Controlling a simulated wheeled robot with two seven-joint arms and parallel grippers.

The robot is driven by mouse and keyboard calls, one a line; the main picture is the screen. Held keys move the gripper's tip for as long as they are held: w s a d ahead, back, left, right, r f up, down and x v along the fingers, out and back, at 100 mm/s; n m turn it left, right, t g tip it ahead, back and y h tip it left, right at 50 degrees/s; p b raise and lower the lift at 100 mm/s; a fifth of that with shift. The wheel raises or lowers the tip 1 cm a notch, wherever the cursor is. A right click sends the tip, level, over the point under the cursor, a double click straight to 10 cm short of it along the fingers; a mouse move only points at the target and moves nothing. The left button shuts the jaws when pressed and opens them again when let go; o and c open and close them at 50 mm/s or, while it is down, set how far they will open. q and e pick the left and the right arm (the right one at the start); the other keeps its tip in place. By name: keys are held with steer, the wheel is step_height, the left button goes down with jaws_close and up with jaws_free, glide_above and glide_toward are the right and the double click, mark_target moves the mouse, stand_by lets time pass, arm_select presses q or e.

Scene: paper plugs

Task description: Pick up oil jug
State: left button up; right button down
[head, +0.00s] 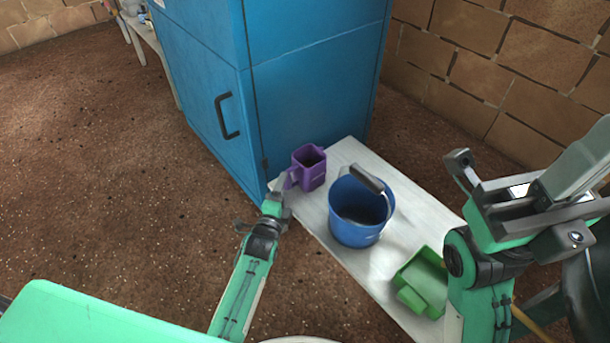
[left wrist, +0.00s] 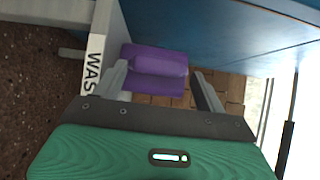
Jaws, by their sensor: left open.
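A purple jug (head: 312,170) with a handle on its left side stands on the far left end of a low white table. No label naming it as oil is readable. My left gripper (head: 283,187) is at its handle side, low by the table edge. In the left wrist view the purple jug (left wrist: 155,85) lies ahead between the two spread fingers (left wrist: 160,80), with no clear grip on it. Whether a finger touches it, I cannot tell.
A blue bucket (head: 345,222) with a dark grip stands beside the jug, and a green container (head: 428,283) sits nearer. A tall blue cabinet (head: 205,60) rises right behind the table (head: 345,152). The brown floor at left is clear.

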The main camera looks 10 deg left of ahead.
mark_target(286, 185)
arm_select(q)
steer(key=w+b, duration=0.1)
steer(key=w, duration=0.1)
steer(key=w+b, duration=0.1)
steer(key=shift+w+d+f+b, duration=0.2)
steer(key=shift+w+f+b, duration=0.1)
steer(key=shift+w+b, duration=0.05)
steer(key=shift+w+r, duration=0.1)
steer(key=shift+w, duration=0.5)
steer(key=shift+c, duration=0.2)
steer(key=c, duration=0.7)
